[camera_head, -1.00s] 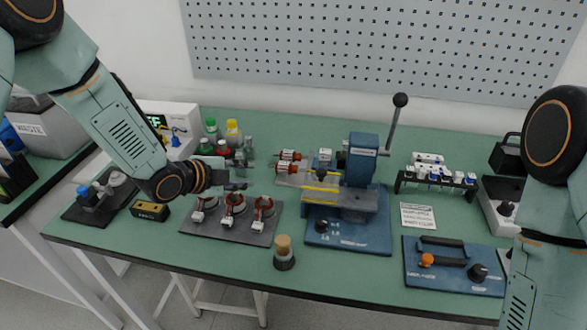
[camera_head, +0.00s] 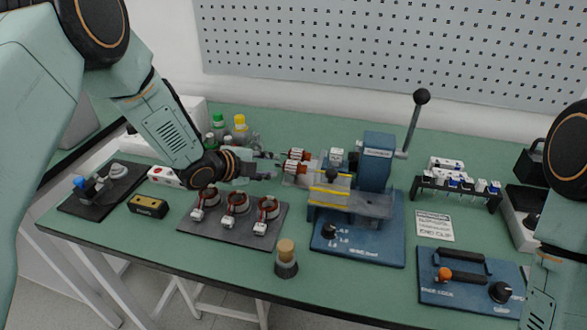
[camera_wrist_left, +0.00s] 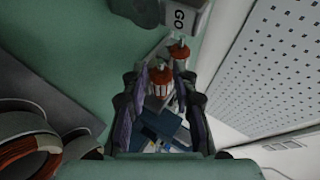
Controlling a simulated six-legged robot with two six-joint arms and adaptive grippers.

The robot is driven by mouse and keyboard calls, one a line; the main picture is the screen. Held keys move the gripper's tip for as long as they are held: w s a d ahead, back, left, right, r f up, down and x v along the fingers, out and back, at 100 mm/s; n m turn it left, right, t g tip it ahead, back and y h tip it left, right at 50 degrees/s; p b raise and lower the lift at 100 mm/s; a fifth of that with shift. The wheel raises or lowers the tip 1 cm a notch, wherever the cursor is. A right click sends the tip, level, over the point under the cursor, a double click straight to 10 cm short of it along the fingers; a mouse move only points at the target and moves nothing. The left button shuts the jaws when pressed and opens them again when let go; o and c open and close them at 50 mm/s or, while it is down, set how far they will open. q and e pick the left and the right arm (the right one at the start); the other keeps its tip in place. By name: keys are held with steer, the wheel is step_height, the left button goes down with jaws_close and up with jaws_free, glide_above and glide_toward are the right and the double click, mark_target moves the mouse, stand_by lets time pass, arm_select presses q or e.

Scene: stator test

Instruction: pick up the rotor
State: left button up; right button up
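Two rotors with red-brown windings and white ends lie side by side on a light plate left of the blue press: the far rotor (camera_head: 296,154) and the near rotor (camera_head: 294,167). My left gripper (camera_head: 268,165) is just left of them, above the bench. In the left wrist view its fingers (camera_wrist_left: 163,100) are apart, with one rotor (camera_wrist_left: 160,83) showing ahead in the gap and the other (camera_wrist_left: 180,52) beyond. I cannot tell whether the fingers touch the rotor. My right gripper is out of view; only the right arm shows.
The blue press (camera_head: 372,240) with its upright lever stands right of the rotors. A dark mat (camera_head: 250,246) with several wound stators lies in front of my left gripper. Bottles (camera_head: 240,127) stand behind it. A rack (camera_head: 458,189) and a blue control panel (camera_head: 470,290) are farther right.

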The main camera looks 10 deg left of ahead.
arm_select(q)
steer(key=shift+d+x, duration=0.25)
steer(key=shift+x, duration=1)
steer(key=shift+s+a+r, duration=0.1)
steer(key=shift+a, duration=0.05)
steer(key=shift+c, duration=0.2)
steer(key=c, duration=0.5)
jaws_close()
